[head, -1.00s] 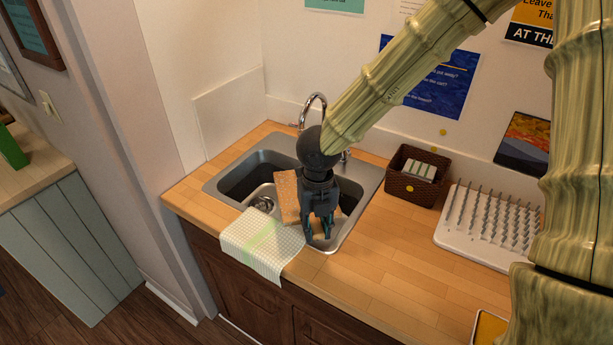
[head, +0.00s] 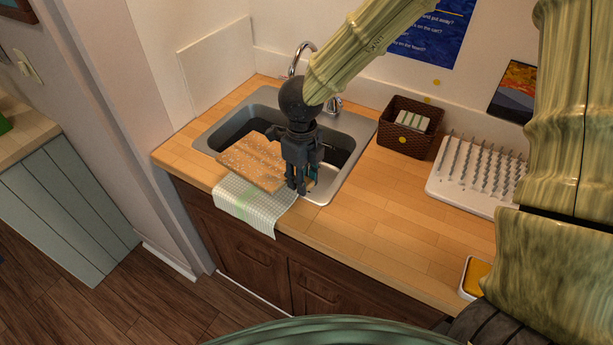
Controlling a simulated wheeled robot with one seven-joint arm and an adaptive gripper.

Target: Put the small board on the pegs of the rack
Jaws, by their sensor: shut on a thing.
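The small board (head: 253,160) is light brown wood with pale specks that look like drops or suds. It is over the left front part of the sink, lying tilted, with its near edge by the checked cloth. My gripper (head: 297,188) points down at the board's right end and is shut on it. The gripper's fingers hide part of that end. I cannot tell whether the board touches the sink rim. The white rack (head: 433,184) stands on the counter at the right, with several rows of upright grey pegs. My arm covers its right side.
The steel sink (head: 345,178) has a curved tap (head: 300,52) behind it. A checked cloth (head: 250,205) hangs over the counter's front edge. A brown basket (head: 395,140) stands between sink and rack. A yellow sponge in a white dish (head: 475,278) is at front right. The counter (head: 390,215) between is clear.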

